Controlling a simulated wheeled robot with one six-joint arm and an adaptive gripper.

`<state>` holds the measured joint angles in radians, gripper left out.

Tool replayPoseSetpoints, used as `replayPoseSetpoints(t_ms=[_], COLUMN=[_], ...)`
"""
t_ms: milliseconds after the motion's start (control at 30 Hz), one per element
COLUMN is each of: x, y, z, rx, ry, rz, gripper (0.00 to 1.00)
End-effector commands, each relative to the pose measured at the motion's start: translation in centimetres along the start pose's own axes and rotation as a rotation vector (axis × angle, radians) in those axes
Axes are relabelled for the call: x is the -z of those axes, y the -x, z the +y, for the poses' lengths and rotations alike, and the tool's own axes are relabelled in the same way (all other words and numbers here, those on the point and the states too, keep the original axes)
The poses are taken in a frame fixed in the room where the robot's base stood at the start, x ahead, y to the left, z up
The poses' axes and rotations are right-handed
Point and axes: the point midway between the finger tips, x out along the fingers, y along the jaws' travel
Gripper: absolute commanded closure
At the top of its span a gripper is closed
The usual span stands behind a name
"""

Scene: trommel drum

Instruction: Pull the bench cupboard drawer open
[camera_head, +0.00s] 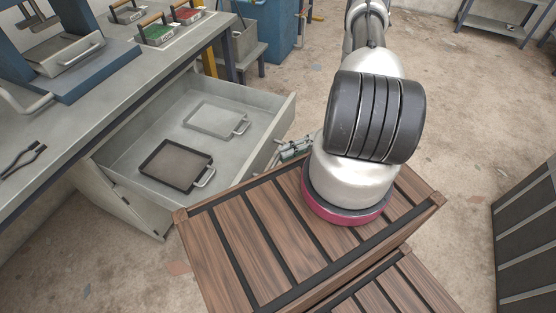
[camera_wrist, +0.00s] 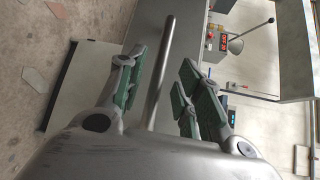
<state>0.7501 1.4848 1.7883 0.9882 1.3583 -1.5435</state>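The bench cupboard drawer (camera_head: 217,143) stands well out from under the bench in the head view, with its inside exposed. A dark-rimmed tray (camera_head: 176,164) and a light grey tray (camera_head: 216,119) lie in it. My gripper (camera_head: 294,148) is just outside the drawer's front panel, partly hidden by my arm. In the wrist view, my gripper (camera_wrist: 160,70) is open, with green-padded fingers on both sides of a grey handle bar (camera_wrist: 166,52). Gaps show between the bar and the pads.
The workbench (camera_head: 75,105) carries a blue press (camera_head: 85,70), tongs (camera_head: 22,160) and small coloured trays (camera_head: 158,34). A wood-slatted top (camera_head: 270,235) lies close to the drawer front.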

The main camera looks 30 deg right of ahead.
Motion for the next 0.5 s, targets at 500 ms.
replayPoseSetpoints(t_ms=[500], x=[0.0], y=[7.4], z=[0.0], rx=[0.000], ry=[-0.001], rz=[0.000], gripper=[0.65])
